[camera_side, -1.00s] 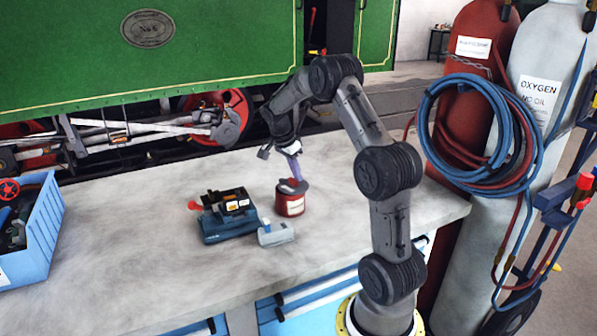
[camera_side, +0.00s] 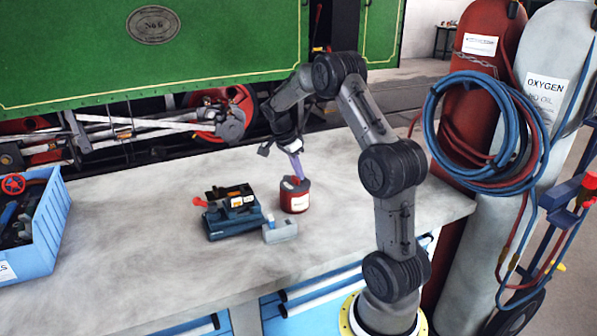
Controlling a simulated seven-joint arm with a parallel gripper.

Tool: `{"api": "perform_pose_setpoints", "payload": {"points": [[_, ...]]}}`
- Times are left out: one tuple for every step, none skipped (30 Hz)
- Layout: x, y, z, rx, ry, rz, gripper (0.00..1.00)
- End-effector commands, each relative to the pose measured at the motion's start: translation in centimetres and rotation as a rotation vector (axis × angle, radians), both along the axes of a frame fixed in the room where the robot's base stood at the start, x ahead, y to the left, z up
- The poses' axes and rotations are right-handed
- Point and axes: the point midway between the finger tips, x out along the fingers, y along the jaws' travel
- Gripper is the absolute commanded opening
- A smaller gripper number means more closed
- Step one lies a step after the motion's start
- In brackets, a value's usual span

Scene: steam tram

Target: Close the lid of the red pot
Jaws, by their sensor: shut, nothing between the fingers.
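The red pot (camera_side: 295,203) stands upright on the bench, with a pale label on its side.
A blue tool with a black and orange top (camera_side: 232,213) and a small grey-blue block (camera_side: 280,231) sit left of the pot. A blue crate (camera_side: 40,235) stands at far left. Gas cylinders with hoses (camera_side: 485,135) stand right of the bench. The left-middle bench is clear.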

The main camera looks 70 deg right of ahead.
Motion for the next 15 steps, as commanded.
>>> {"api": "perform_pose_setpoints", "payload": {"points": [[-0.1,-0.1,0.0,0.0,0.0,0.0,0.0],[-0.1,-0.2,0.0,0.0,0.0,-0.001,0.0],[-0.3,-0.3,0.0,0.0,0.0,-0.002,0.0],[-0.4,-0.6,0.0,0.0,0.0,-0.003,0.0],[-0.6,-0.8,0.0,0.0,0.0,-0.004,0.0],[-1.0,-1.2,0.0,0.0,0.0,-0.004,0.0],[-1.2,-1.6,0.0,0.0,0.0,-0.004,0.0],[-1.6,-2.1,0.0,0.0,0.0,-0.006,0.0],[-2.0,-2.7,0.0,0.0,-0.001,-0.005,0.0],[-2.4,-3.2,0.0,-0.001,-0.001,-0.006,0.0],[-2.6,-3.5,0.3,-0.003,-0.002,-0.004,0.0],[-2.0,-3.0,1.5,-0.005,-0.005,0.001,0.0],[-1.9,-2.7,2.1,-0.005,-0.005,0.001,0.0],[-1.7,-2.5,2.8,-0.005,-0.005,0.002,0.0],[-1.5,-2.3,3.6,-0.003,-0.003,0.002,0.0]]}}
